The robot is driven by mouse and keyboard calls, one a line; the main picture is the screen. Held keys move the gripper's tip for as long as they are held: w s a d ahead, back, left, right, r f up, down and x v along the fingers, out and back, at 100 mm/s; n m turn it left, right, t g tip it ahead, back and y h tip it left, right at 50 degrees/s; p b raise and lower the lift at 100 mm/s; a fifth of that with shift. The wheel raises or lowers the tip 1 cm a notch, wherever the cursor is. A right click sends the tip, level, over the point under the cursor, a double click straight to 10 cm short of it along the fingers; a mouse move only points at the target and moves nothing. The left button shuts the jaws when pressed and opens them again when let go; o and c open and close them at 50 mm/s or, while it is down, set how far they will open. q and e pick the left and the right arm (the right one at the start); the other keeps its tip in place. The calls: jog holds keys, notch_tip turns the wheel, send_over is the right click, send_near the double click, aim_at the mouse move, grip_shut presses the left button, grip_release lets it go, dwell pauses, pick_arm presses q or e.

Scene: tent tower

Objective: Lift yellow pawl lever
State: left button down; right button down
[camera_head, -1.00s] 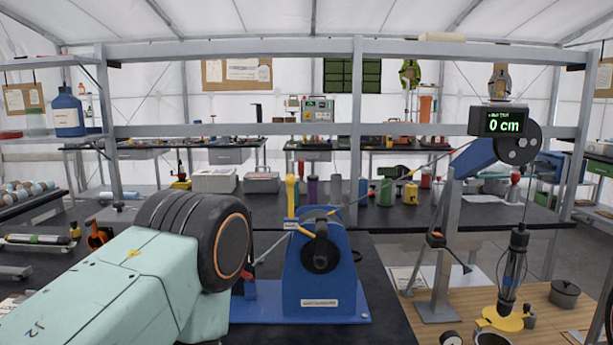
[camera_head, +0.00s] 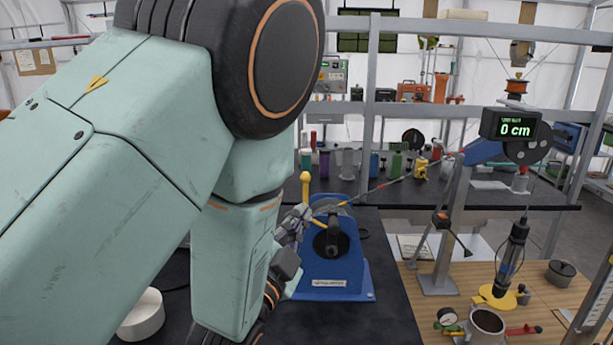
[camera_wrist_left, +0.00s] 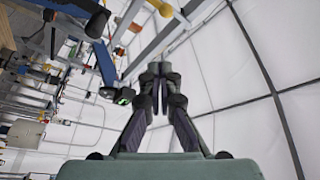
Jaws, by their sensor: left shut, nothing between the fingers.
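The blue winch (camera_head: 328,268) stands on the dark bench in the head view, with a black hub on its front. An upright handle with a yellow knob (camera_head: 305,178) rises at its left side. A thin yellow lever (camera_head: 319,222) shows beside the hub; I cannot tell for sure which yellow part is the pawl lever. My left gripper (camera_head: 296,222) is at the winch's left side, close to these yellow parts; contact cannot be made out. In the left wrist view the left gripper (camera_wrist_left: 160,72) is shut and empty. My right gripper is not in view.
A cable runs from the winch up right to a blue arm with a display (camera_head: 513,130) reading 0 cm. A black cylinder (camera_head: 512,258) hangs over a yellow base on the wooden table. A white round object (camera_head: 141,316) lies at lower left.

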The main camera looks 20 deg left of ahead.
pick_arm(q)
jog(key=a+p+x, duration=0.2)
jog(key=p+x, duration=0.1)
jog(key=x, duration=0.8)
jog(key=shift+w+a+f+m+t, duration=0.2)
jog(key=shift+f+m+t, duration=0.1)
jog(key=shift+f, duration=0.05)
dwell(0.4)
jog(key=shift+w+f, duration=0.1)
jog(key=shift+w, duration=0.05)
